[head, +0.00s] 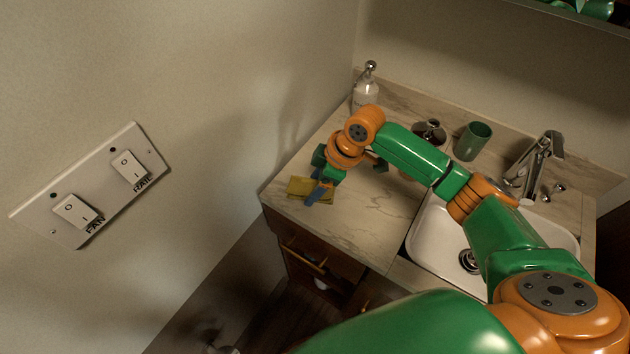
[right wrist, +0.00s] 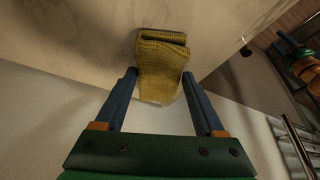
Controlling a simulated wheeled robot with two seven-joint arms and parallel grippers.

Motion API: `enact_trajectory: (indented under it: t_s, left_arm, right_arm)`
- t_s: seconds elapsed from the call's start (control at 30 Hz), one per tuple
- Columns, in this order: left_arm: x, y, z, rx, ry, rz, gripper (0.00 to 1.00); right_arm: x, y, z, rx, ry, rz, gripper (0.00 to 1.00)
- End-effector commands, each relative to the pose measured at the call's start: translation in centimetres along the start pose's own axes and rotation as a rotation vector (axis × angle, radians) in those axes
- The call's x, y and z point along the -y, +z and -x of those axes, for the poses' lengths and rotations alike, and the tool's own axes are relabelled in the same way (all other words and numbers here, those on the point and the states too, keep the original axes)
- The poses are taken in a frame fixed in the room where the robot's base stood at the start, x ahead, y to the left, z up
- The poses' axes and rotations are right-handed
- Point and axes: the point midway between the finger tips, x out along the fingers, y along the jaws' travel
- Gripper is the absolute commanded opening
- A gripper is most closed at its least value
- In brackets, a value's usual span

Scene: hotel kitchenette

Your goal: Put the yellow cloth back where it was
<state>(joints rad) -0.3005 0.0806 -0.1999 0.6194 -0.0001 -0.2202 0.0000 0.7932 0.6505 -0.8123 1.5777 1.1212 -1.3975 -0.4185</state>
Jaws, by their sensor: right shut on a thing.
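The yellow cloth (head: 301,187) is folded and lies at the left end of the counter, close to the front left corner. In the right wrist view the cloth (right wrist: 161,78) sits between the blue fingers of my right gripper (right wrist: 161,76), with its folded end beyond the fingertips. My right gripper (head: 322,191) is shut on the cloth at counter height. The fingers hide part of the cloth in the head view.
The marble counter (head: 372,220) is clear in front of the sink (head: 432,235). A soap bottle (head: 365,90) stands at the back corner. A green cup (head: 473,141) and the faucet (head: 541,155) are behind the sink. A wall with a switch panel (head: 92,185) is at left.

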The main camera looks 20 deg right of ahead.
Motion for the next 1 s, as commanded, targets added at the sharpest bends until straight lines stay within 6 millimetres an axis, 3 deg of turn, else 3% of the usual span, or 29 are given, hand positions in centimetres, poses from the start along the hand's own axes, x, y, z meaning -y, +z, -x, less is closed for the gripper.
enact_trajectory:
  t_s: [0.27, 0.3, 0.37, 0.67, 1.0]
  left_arm:
    - [0.0, -0.1, -0.1, -0.002, 0.0, 0.0, 0.5]
    - [0.0, -0.1, -0.1, -0.002, 0.0, 0.0, 0.5]
    - [0.0, -0.1, -0.1, -0.002, 0.0, 0.0, 0.5]
    - [0.0, -0.1, 0.0, -0.003, 0.0, 0.0, 0.5]
    - [-0.1, -0.1, -0.2, -0.003, 0.001, 0.0, 0.5]
  right_arm:
    - [0.0, 0.1, -0.2, 0.0, -0.001, -0.001, 0.27]
    - [0.0, 0.1, -0.2, -0.001, 0.0, 0.0, 0.82]
    - [0.0, 0.1, -0.2, -0.001, 0.0, 0.0, 0.98]
    - [0.0, -0.1, 0.6, -0.002, 0.002, 0.0, 1.0]
    - [-0.1, -0.1, 9.4, -0.002, 0.004, 0.0, 1.0]
